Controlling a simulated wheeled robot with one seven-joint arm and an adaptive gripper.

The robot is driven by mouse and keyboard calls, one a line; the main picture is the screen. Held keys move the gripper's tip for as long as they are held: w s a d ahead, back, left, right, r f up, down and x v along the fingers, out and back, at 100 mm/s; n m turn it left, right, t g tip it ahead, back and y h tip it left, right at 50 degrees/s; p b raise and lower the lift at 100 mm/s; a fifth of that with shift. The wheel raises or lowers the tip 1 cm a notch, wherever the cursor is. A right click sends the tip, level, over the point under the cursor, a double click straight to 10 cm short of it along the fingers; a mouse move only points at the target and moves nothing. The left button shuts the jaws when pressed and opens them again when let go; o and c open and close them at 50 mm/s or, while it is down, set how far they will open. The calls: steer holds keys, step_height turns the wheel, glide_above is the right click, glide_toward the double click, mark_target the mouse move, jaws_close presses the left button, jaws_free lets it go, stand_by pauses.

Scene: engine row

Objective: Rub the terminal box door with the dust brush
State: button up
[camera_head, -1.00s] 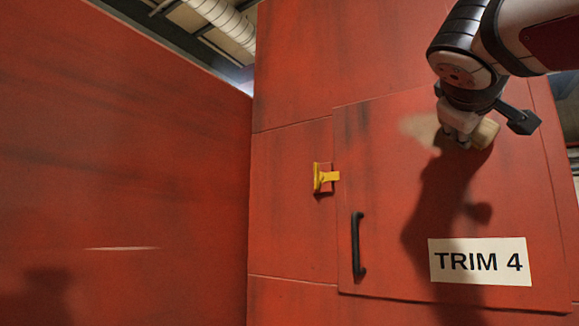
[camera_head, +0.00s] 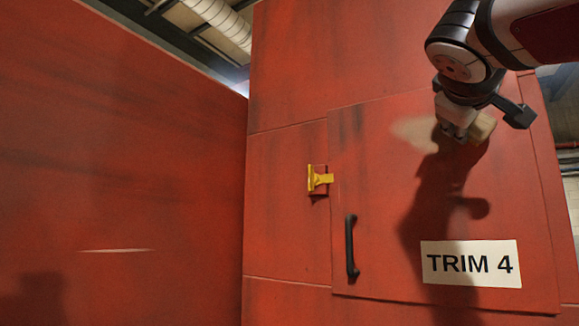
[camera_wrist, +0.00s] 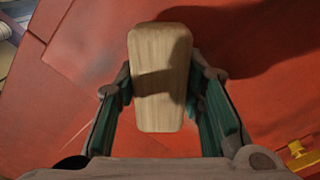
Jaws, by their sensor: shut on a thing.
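The terminal box door (camera_head: 385,205) is a red panel with a black bar handle (camera_head: 351,247) and a white label reading TRIM 4 (camera_head: 470,263). My gripper (camera_head: 458,130) is at the upper right part of the door. It is shut on the dust brush (camera_head: 482,127), whose pale wooden block shows beside the fingers. In the wrist view the wooden back of the brush (camera_wrist: 160,75) sits between the two fingers, with the red door behind it. The bristles are hidden, so I cannot tell whether they touch the door. A pale smudge (camera_head: 412,131) shows on the door left of the brush.
A yellow latch (camera_head: 319,179) sticks out left of the door; it also shows in the wrist view (camera_wrist: 302,155). A large red wall (camera_head: 120,170) stands at the left. Pipes (camera_head: 568,150) show beyond the right edge.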

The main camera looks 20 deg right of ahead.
steer(key=shift+w+a+b, duration=0.5)
steer(key=shift+w+a, duration=0.5)
steer(key=shift+w, duration=0.25)
steer(key=shift+w+a+b, duration=0.5)
steer(key=shift+w+a, duration=0.5)
steer(key=shift+w, duration=0.25)
